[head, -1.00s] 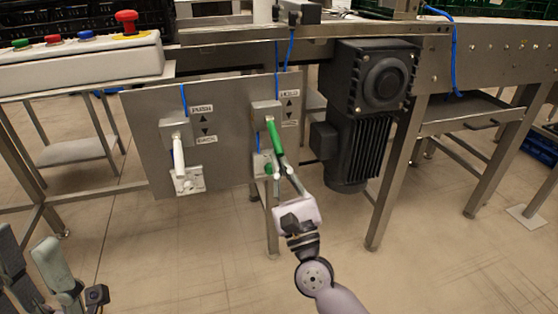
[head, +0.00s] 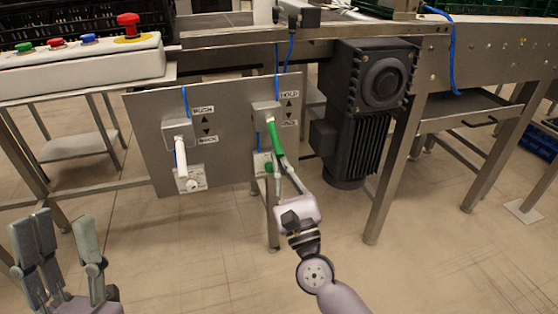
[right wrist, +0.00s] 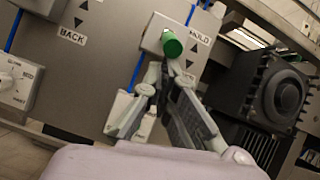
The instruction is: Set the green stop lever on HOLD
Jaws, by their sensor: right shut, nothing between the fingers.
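The green stop lever (head: 276,139) is on the right half of the grey panel and hangs down from its pivot block, away from the HOLD label (head: 289,94) above it. In the right wrist view, its green end (right wrist: 172,45) points toward the camera, with HOLD (right wrist: 199,36) at its upper right. My right gripper (head: 277,168) is shut and empty, its fingertips just below the lever's lower end. They also show in the right wrist view (right wrist: 168,72); whether they touch the lever I cannot tell. My left gripper (head: 69,240) is open and empty at lower left.
A white lever (head: 181,155) marked PUSH and BACK hangs on the panel's left half. A black motor (head: 365,110) sits close right of the panel. A button box (head: 80,60) is at upper left. Table legs stand around; the floor in front is clear.

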